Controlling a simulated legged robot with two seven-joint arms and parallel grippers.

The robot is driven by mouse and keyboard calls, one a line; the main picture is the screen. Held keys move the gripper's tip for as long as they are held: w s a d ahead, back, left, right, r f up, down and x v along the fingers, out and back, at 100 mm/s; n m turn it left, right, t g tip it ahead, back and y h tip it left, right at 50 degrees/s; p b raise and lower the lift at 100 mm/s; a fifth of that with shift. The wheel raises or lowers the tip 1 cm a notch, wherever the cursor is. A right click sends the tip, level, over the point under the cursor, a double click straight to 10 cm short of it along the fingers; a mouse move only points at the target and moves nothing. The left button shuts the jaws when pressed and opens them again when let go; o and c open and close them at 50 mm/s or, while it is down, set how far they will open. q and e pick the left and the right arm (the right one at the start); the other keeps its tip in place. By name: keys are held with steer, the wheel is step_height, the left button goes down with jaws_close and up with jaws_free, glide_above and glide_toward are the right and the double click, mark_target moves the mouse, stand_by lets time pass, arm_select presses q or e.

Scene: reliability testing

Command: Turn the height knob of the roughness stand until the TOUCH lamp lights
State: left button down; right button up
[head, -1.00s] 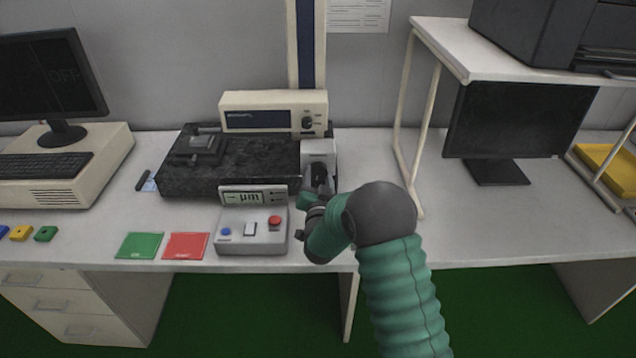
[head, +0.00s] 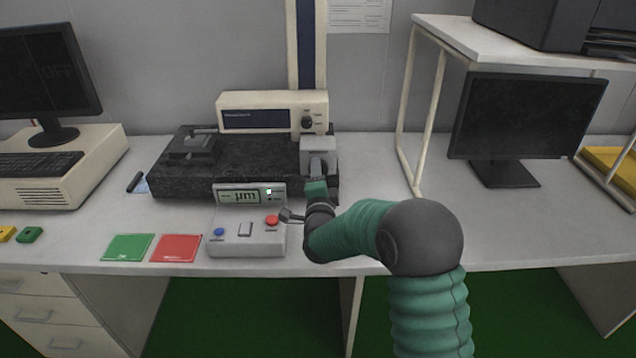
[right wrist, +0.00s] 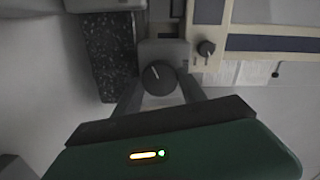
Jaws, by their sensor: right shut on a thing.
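The roughness stand has a black granite base (head: 230,160) and a light grey block (head: 318,146) at its right end. In the right wrist view, the dark round height knob (right wrist: 158,78) with a white pointer line faces me on that block. My right gripper (right wrist: 160,88) has one finger on each side of the knob and is shut on it. In the head view the gripper (head: 317,168) hides the knob. The readout (head: 250,194) shows "µm", and a small lamp (head: 269,191) on it is bright white; its label is too small to read. My left gripper is out of view.
A cream unit (head: 272,112) stands behind. The table to the right is clear up to a white shelf.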

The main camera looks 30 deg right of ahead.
steer(key=shift+s+f+m+b, duration=0.1)
steer(key=shift+f+m+b, duration=0.1)
steer(key=shift+m+b, duration=0.4)
steer(key=shift+f+m+b, duration=0.15)
steer(key=shift+m+b, duration=0.25)
steer(key=shift+m, duration=0.4)
steer(key=o, duration=1.1)
steer(key=shift+o, duration=1.3)
steer(key=shift+d+r, duration=0.1)
steer(key=shift+r, duration=0.1)
steer(key=p+v, duration=0.2)
steer(key=v, duration=1.4)
steer(key=shift+s, duration=0.4)
